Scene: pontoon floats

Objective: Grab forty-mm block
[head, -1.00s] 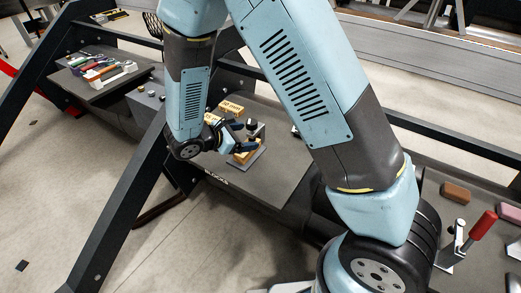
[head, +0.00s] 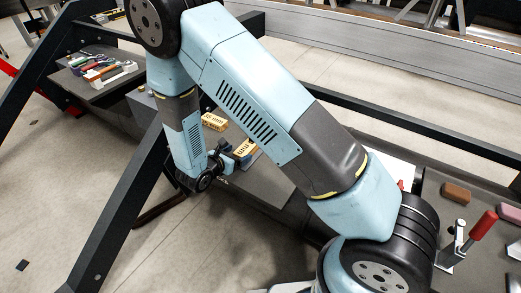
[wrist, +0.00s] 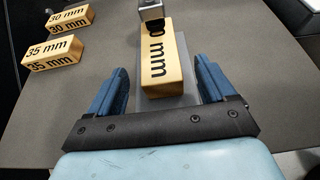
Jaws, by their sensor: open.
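A yellow wooden block (wrist: 165,68) lies on a narrow grey base (wrist: 176,105) in the middle of the wrist view. Its label ends in "0 mm"; the first digit is hidden under a metal end piece (wrist: 150,10) at its far end. The block also shows in the head view (head: 244,149), just right of my gripper. My gripper (wrist: 159,85) is open and empty, its blue fingers left and right of the block's near end with gaps on both sides. I cannot tell whether they are level with it.
A 30 mm block (wrist: 72,20) and a 35 mm block (wrist: 53,53) lie left of it on the grey table (wrist: 60,115). In the head view, a red-handled clamp (head: 480,228) and a brown block (head: 456,193) are at the right. A tool tray (head: 108,75) is at the upper left.

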